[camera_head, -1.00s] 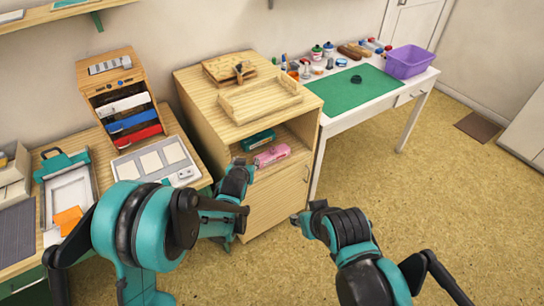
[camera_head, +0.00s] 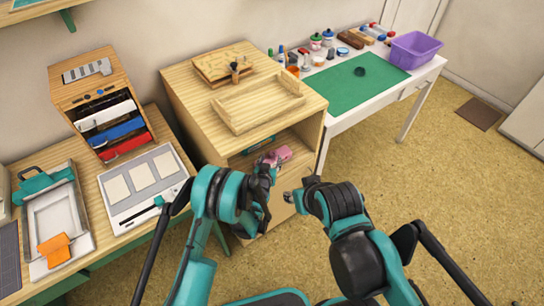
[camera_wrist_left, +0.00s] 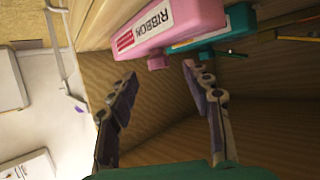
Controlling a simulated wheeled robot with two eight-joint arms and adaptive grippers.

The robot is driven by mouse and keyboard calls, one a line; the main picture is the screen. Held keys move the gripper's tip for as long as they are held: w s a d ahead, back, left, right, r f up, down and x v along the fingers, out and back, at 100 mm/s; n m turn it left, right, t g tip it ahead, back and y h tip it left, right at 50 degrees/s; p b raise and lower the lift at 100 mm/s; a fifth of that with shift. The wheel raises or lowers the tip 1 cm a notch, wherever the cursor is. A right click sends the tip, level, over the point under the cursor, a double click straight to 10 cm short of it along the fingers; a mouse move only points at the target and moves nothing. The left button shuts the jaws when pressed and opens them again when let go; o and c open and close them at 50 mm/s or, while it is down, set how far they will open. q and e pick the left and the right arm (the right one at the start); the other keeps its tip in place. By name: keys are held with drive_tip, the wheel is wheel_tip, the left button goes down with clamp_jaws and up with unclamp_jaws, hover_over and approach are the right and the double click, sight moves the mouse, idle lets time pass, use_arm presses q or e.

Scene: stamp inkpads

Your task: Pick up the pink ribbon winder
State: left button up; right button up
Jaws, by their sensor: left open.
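The pink ribbon winder (camera_head: 280,154) lies in the open shelf of the wooden cabinet, partly hidden by my left gripper (camera_head: 270,164). In the left wrist view the pink ribbon winder (camera_wrist_left: 170,27) shows a white label reading "RIBBON". My left gripper (camera_wrist_left: 160,75) is open there, its fingers apart and empty, with the winder just beyond the fingertips. I see no contact. My right gripper (camera_head: 290,197) is in front of the cabinet, right of the left one, small and partly hidden; its jaws cannot be made out.
A teal item (camera_head: 258,144) lies beside the winder in the shelf. The cabinet (camera_head: 190,98) has a wooden tray (camera_head: 258,102) on top. A white table with a green mat (camera_head: 350,88) and purple bin (camera_head: 414,50) stands right.

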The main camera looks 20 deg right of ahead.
sight(272, 155)
use_arm(q)
drive_tip(key=b+x, duration=0.2)
drive_tip(key=x, duration=0.2)
drive_tip(key=shift+w+d+f, duration=0.15)
drive_tip(key=shift+w+f, duration=0.1)
drive_tip(key=shift+w+d+f+b, duration=0.1)
drive_tip(key=shift+w+d+b, duration=0.2)
drive_tip(key=shift+w, duration=0.2)
clamp_jaws()
